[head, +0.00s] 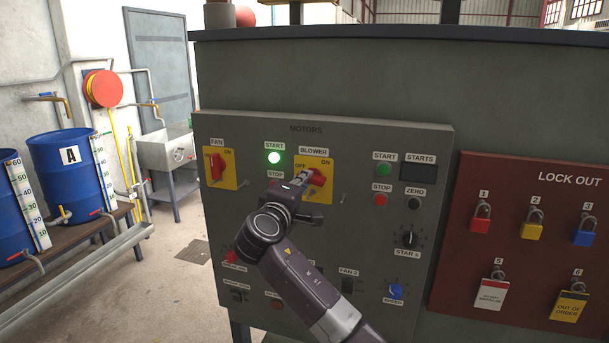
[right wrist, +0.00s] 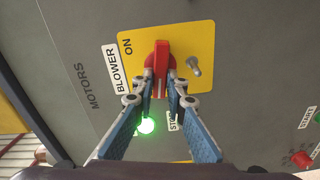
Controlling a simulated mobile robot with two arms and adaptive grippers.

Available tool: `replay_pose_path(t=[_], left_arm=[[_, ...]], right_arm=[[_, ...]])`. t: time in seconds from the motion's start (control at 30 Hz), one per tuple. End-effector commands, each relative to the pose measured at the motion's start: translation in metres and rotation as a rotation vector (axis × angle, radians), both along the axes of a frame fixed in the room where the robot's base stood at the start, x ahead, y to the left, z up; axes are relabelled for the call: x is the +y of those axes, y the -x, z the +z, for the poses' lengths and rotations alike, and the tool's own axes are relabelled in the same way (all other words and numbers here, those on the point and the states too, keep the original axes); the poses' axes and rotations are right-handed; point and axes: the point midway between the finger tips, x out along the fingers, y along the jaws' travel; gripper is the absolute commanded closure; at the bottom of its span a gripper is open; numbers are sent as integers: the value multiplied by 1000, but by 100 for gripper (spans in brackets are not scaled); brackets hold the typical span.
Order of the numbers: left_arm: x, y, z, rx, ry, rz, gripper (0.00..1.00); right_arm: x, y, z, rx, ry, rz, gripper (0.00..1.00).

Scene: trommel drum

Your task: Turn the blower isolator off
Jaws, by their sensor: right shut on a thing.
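The blower isolator (head: 325,168) is a yellow plate with a red handle, on the grey motors panel. The handle (right wrist: 161,62) is upright in the right wrist view, lying sideways along the panel, with its far end near the ON mark. My right gripper (head: 308,181) is shut on the handle, with one blue-padded finger on each side (right wrist: 160,88). The gripper hides much of the handle in the head view. The OFF mark shows there just above the fingers. A metal pin hangs beside the handle (right wrist: 193,66). My left gripper is not in view.
The fan isolator (head: 218,168) is to the left. A lit green start button (head: 274,157) is close beside the blower plate. The star and speed knobs sit lower right. The red lock-out board (head: 530,240) with padlocks is at the right. Blue drums (head: 72,170) stand left.

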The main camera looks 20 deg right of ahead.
Motion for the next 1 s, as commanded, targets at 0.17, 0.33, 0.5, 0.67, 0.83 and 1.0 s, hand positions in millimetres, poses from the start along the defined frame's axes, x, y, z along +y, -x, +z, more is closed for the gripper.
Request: replay_pose_path(t=[0.17, 0.33, 0.5, 0.67, 0.83, 1.0], left_arm=[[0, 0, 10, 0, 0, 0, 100], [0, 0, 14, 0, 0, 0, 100], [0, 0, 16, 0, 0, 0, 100], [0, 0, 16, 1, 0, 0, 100], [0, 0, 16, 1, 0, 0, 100], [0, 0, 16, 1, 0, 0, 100]], right_arm=[[0, 0, 0, 58, 84, 0, 100], [1, 0, -1, 92, 135, 1, 100], [1, 0, -2, 108, 159, 1, 100], [1, 0, -3, 113, 165, 1, 100], [1, 0, -3, 113, 166, 1, 100], [1, 0, -3, 113, 165, 1, 81]])
